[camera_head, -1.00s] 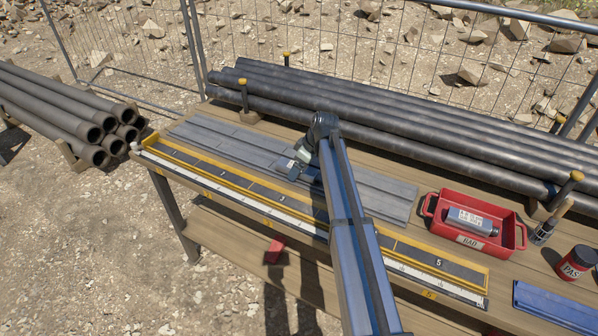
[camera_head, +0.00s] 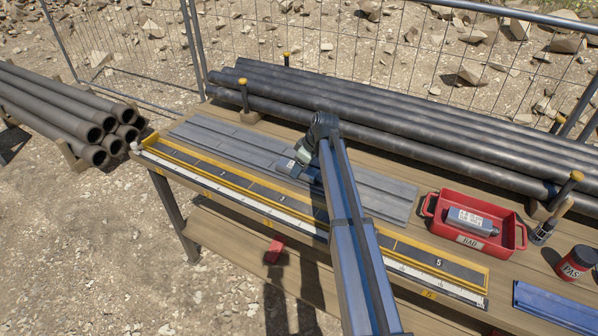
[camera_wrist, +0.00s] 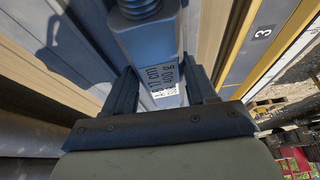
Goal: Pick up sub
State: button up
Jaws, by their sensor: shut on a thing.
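My gripper (camera_head: 301,163) is over the grey slatted section of the bench, left of the red tray. In the wrist view my gripper (camera_wrist: 163,90) is shut on a grey metal sub (camera_wrist: 143,45). The sub has a coarse thread at its top edge in that view and dark printed lettering with a white label between the fingers. In the head view the held sub is mostly hidden by my gripper. Another grey sub with a white label (camera_head: 470,221) lies in the red tray (camera_head: 431,206) marked BAD.
A yellow-edged numbered rack (camera_head: 440,262) runs along the bench front. Long dark pipes (camera_head: 400,134) lie along the back. A red PASTE can (camera_head: 574,264), a brush (camera_head: 548,229) and a blue case (camera_head: 555,308) are at right. A wire fence stands behind.

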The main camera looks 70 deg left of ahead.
notch_tip(320, 180, up, 17)
jog(key=w+d+f, duration=0.1)
jog(key=w+d, duration=0.4)
jog(key=w, duration=0.4)
jog(key=w+d+f, duration=0.1)
jog(key=w+d, duration=0.4)
jog(key=w, duration=0.4)
jog(key=w+d+f+n+h, duration=0.1)
jog(key=w+d+f, duration=0.1)
jog(key=w+d, duration=1.4)
jog(key=w+d+f, duration=0.3)
jog(key=w+d, duration=0.8)
jog(key=d, duration=0.8)
jog(key=w+d+f+m, duration=0.1)
jog(key=w+d+f, duration=0.15)
jog(key=d, duration=0.95)
jog(key=w+d+f, duration=0.2)
jog(key=w+d, duration=0.2)
jog(key=d, duration=0.8)
jog(key=shift+g, duration=0.3)
jog(key=shift+w+a+f, duration=0.1)
jog(key=shift+a+f, duration=0.05)
jog(key=shift+f, duration=0.85)
jog(key=shift+w+a+f, duration=0.1)
jog(key=shift+a+f, duration=0.05)
jog(key=shift+f, duration=0.85)
jog(key=shift+f, duration=0.5)
